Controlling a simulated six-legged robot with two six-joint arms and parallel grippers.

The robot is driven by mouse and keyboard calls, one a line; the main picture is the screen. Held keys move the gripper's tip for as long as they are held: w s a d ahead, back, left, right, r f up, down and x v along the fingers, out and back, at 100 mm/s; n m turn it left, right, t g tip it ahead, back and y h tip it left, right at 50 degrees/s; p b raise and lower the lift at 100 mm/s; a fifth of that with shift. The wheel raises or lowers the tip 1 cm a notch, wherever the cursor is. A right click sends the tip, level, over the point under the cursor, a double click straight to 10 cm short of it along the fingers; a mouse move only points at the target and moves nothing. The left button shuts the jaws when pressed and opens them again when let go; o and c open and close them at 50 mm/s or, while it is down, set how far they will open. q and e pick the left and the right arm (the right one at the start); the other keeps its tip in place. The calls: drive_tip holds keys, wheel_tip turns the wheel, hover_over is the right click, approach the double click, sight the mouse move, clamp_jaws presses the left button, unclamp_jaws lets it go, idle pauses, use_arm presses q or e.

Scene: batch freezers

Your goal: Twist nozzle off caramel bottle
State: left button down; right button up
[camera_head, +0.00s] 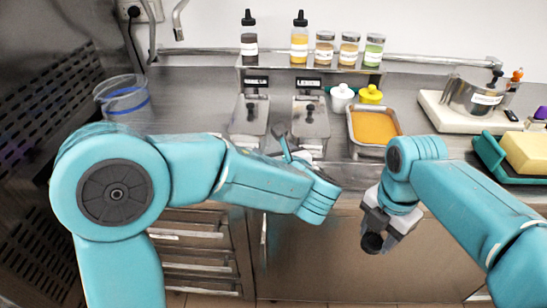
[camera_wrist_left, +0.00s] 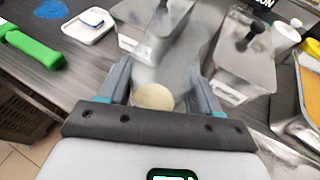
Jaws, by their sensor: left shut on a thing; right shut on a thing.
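My left gripper (camera_wrist_left: 158,92) is shut on a pale, round-ended thing (camera_wrist_left: 154,97) in the left wrist view. Blurred see-through shapes lie around it, so I cannot tell whether it is the caramel bottle. In the head view my left forearm mostly hides this gripper (camera_head: 290,148). My right gripper (camera_head: 378,225) points down in front of the counter, shut on a dark round thing (camera_head: 372,242); I cannot tell whether this is a nozzle. A bottle with amber contents and a black nozzle (camera_head: 299,42) stands upright on the back shelf, apart from both grippers.
A brown bottle (camera_head: 249,42) and several jars share the shelf. Lidded metal bins (camera_head: 249,118), a tray of orange contents (camera_head: 376,126) and a clear jug (camera_head: 124,97) stand on the counter. A pot (camera_head: 470,97) and a green tray (camera_head: 490,152) are at right.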

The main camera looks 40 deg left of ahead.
use_arm(q)
drive_tip(key=shift+f, duration=0.45)
drive_tip(key=shift+f, duration=0.15)
drive_tip(key=shift+c, duration=1)
unclamp_jaws()
